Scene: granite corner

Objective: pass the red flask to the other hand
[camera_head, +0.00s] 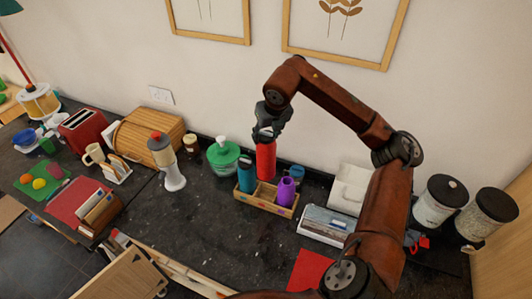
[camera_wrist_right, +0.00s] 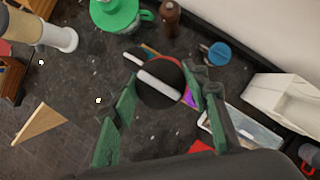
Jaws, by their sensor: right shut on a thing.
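The red flask (camera_head: 266,160) is upright at the wooden box (camera_head: 249,205), behind the teal and purple flasks. My right gripper (camera_head: 268,132) comes down from above and is shut on its upper end. In the right wrist view its black lid with a white strap (camera_wrist_right: 160,85) lies between the green-padded fingers (camera_wrist_right: 163,88). The flask's lower end is partly hidden, so I cannot tell whether it stands in the box or hangs just above it. My left gripper is out of view.
The teal flask (camera_head: 246,175) and purple flask (camera_head: 285,192) stand in the box close by. A green-lidded pot (camera_head: 223,157) stands to the left, a white dispenser (camera_head: 350,188) to the right. Dark counter in front of the box is clear.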

